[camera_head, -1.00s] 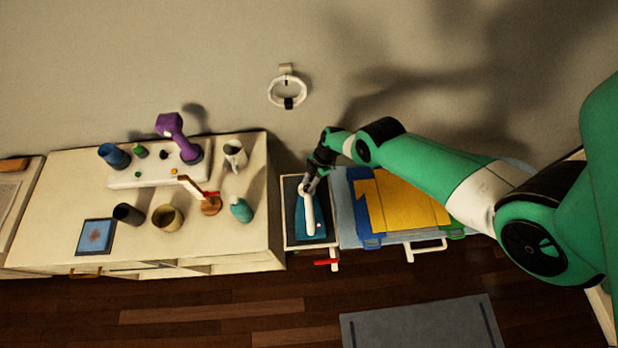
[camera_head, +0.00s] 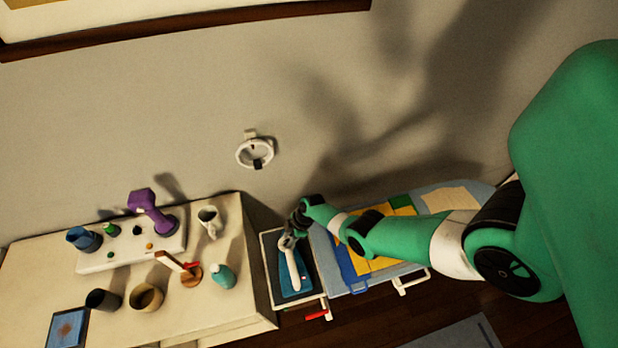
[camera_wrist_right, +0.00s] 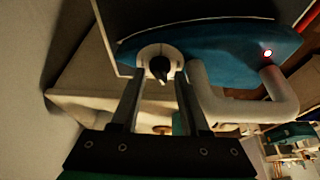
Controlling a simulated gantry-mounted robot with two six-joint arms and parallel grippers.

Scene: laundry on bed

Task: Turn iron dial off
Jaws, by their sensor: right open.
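The iron (camera_head: 291,270) has a blue-teal body and a white handle. It lies on a dark pad framed in white at the left end of the ironing board. In the right wrist view its blue body (camera_wrist_right: 215,45) shows a lit red light (camera_wrist_right: 267,53). Its round white dial (camera_wrist_right: 158,66) with a dark pointer lies between my right fingertips. My right gripper (camera_head: 291,238) is at the iron's far end. In the wrist view its fingers (camera_wrist_right: 158,80) are apart, one on each side of the dial; I cannot tell whether they touch it. My left gripper is out of view.
The iron's white handle (camera_wrist_right: 255,105) curves close to the right finger. Folded yellow and blue cloth (camera_head: 355,258) lies right of the iron. A white dresser (camera_head: 215,315) with cups, a purple lamp-like object (camera_head: 150,208) and a teal bottle (camera_head: 222,277) stands left.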

